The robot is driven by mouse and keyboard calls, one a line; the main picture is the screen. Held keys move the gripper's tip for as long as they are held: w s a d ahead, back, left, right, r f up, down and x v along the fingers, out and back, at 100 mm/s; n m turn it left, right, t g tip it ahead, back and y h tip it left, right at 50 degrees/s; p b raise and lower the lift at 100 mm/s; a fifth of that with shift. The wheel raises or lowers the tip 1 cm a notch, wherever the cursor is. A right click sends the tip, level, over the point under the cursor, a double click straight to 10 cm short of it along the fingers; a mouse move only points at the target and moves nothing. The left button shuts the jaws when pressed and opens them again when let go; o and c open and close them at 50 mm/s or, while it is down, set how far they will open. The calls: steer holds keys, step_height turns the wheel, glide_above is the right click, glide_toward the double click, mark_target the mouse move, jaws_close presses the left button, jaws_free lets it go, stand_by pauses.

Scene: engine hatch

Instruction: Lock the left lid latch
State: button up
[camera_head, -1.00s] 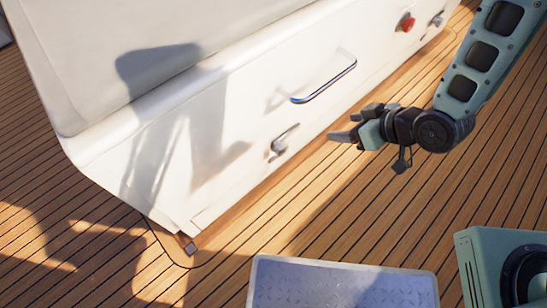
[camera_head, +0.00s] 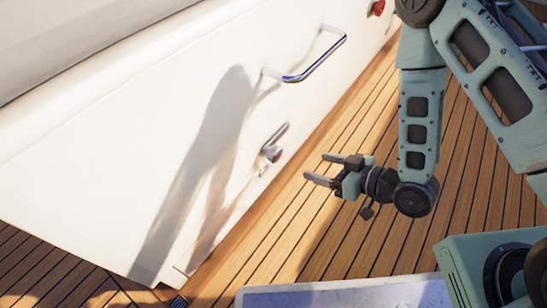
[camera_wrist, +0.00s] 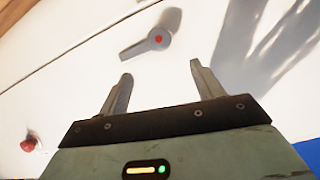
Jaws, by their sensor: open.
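The left lid latch (camera_head: 270,148) is a small grey metal lever on a round pivot, on the lower part of the white hatch front (camera_head: 110,170). In the wrist view the latch (camera_wrist: 150,43) shows a red dot on its pivot, and its lever points to the lower left. My gripper (camera_head: 315,166) is open and empty, to the right of the latch and a little lower in the head view, apart from it. In the wrist view my fingers (camera_wrist: 160,70) point toward the panel, with the latch just beyond the gap between their tips.
A chrome handle (camera_head: 316,60) sticks out of the panel above the latch. A red knob (camera_head: 376,8) is farther along it. The wooden deck (camera_head: 280,240) is clear below my gripper. Shadows fall across the white panel.

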mark_target(278, 154)
steer(key=b+x, duration=1.2)
steer(key=x, duration=0.3)
steer(key=shift+w+a+f, duration=0.15)
steer(key=shift+a+f, duration=0.05)
steer(key=shift+a, duration=0.1)
steer(key=c, duration=1)
